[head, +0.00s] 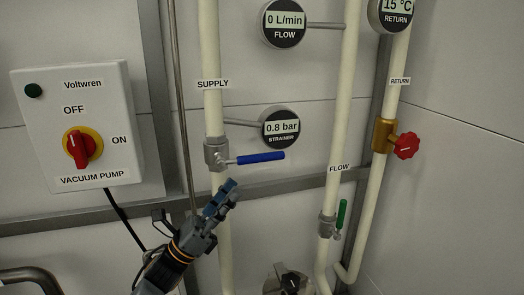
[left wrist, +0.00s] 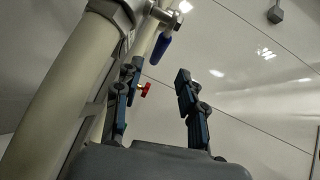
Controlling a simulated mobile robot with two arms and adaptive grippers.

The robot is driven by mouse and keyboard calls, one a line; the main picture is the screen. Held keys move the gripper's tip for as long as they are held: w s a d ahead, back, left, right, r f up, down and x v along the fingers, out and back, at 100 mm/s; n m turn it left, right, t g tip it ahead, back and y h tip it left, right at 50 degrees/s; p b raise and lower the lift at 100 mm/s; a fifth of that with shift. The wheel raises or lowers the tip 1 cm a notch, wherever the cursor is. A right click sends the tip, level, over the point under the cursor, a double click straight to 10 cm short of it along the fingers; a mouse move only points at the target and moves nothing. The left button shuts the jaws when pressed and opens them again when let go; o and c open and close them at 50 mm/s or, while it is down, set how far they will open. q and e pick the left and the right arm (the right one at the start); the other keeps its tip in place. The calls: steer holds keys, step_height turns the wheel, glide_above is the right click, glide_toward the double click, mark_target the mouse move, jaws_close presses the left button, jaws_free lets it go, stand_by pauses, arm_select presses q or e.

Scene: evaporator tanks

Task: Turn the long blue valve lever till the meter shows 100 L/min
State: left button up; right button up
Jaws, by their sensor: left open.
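The long blue valve lever (head: 260,158) sticks out to the right, about level, from a grey valve (head: 215,153) on the SUPPLY pipe. The flow meter (head: 284,22) above it reads 0 L/min. My left gripper (head: 228,190) is just below and left of the lever in the head view, apart from it. In the left wrist view my left gripper (left wrist: 158,85) is open and empty, and the blue lever (left wrist: 161,47) shows beyond its fingers, near the left one. My right gripper is not clearly shown; a grey piece at the bottom edge cannot be identified.
A vacuum pump box (head: 105,108) with a red switch at OFF is on the left wall. A strainer gauge (head: 281,128) reads 0.8 bar. A short green lever (head: 341,214) is on the FLOW pipe, and a red knob (head: 406,146) is on the RETURN pipe.

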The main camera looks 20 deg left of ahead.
mark_target(261, 159)
arm_select(q)
steer(key=p+x, duration=0.3)
steer(key=x, duration=0.6)
steer(key=shift+w+d+f+p, duration=0.1)
steer(key=shift+d+p, duration=0.05)
steer(key=shift+p, duration=0.25)
steer(key=shift+w+d+r, duration=0.3)
steer(key=shift+w+d, duration=0.1)
arm_select(e)
steer(key=r, duration=0.1)
steer(key=d+r, duration=0.1)
steer(key=r, duration=0.3)
steer(key=shift+w+d, duration=0.15)
steer(key=shift+w, duration=0.25)
arm_select(q)
steer(key=shift+c, duration=0.2)
jaws_close()
arm_select(e)
steer(key=shift+s+a, duration=0.45)
steer(key=shift+a, duration=0.35)
